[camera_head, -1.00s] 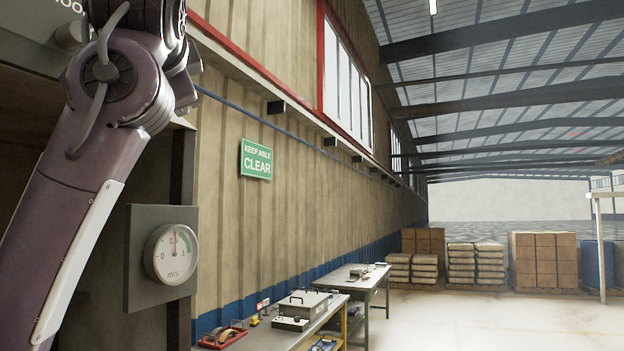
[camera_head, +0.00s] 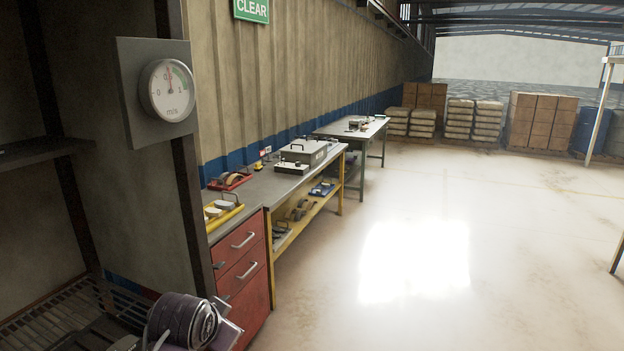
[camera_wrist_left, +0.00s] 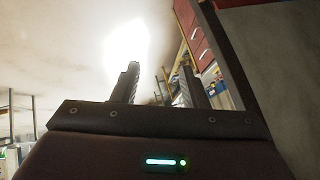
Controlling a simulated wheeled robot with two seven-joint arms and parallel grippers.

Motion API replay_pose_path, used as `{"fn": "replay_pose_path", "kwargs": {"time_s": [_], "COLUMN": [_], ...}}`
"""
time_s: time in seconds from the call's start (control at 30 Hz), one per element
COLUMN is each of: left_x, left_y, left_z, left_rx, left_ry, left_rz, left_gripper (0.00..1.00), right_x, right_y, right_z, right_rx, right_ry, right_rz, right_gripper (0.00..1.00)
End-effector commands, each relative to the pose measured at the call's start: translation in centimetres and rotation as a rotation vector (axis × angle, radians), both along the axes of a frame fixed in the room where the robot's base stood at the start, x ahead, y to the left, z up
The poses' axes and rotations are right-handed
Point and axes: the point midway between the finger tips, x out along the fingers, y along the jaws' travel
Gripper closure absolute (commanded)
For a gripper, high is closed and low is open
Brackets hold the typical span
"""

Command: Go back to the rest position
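In the left wrist view my left gripper (camera_wrist_left: 158,82) shows its two dark fingers standing apart, with nothing between them but the background. In the head view only a joint of my arm shows at the bottom left, and no gripper fingers are visible there. My right gripper is in neither view.
An open cabinet with a gauge (camera_head: 168,91) on its side panel stands close on the left. Beyond it are a red drawer unit (camera_head: 240,270), a workbench (camera_head: 270,186) with tools and a further table (camera_head: 350,130). Pallets of boxes (camera_head: 540,122) stand far back.

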Motion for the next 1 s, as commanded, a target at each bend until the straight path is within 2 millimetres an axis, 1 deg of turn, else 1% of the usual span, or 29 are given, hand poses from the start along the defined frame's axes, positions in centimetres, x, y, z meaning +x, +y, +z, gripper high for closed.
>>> {"fn": "replay_pose_path", "kwargs": {"time_s": [0.03, 0.07, 0.1, 0.17, 0.2, 0.3, 0.4, 0.5, 0.83, 0.9, 1.0], "left_x": [-2.4, -3.8, -5.6, -8.3, -9.9, -13.4, -16.1, -18.4, -24.7, -23.8, -23.2], "left_y": [0.2, 0.3, 0.4, 0.7, 0.8, 1.1, 1.4, 1.6, 2.2, 2.0, 1.9], "left_z": [-2.9, -4.2, -5.8, -7.9, -9.0, -11.0, -12.3, -13.2, -14.8, -17.0, -19.6], "left_rx": [-0.027, -0.043, -0.063, -0.090, -0.104, -0.133, -0.152, -0.166, -0.196, -0.193, -0.191], "left_ry": [0.052, 0.077, 0.111, 0.157, 0.185, 0.241, 0.287, 0.324, 0.424, 0.428, 0.436], "left_rz": [0.021, 0.036, 0.057, 0.089, 0.108, 0.151, 0.185, 0.216, 0.299, 0.296, 0.295], "left_gripper": [0.60, 0.60, 0.60, 0.60, 0.60, 0.60, 0.60, 0.60, 0.60, 0.60, 0.60], "right_x": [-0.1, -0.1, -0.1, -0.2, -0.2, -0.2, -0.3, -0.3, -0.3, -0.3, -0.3], "right_y": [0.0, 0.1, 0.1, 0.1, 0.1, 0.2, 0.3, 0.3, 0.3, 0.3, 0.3], "right_z": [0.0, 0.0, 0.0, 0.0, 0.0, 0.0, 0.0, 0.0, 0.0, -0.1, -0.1], "right_rx": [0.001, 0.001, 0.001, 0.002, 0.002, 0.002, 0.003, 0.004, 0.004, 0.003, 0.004], "right_ry": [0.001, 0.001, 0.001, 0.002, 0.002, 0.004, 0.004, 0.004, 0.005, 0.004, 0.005], "right_rz": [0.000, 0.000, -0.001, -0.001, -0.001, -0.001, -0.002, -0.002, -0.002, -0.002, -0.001], "right_gripper": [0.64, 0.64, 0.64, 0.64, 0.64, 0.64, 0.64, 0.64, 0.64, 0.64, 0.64]}}
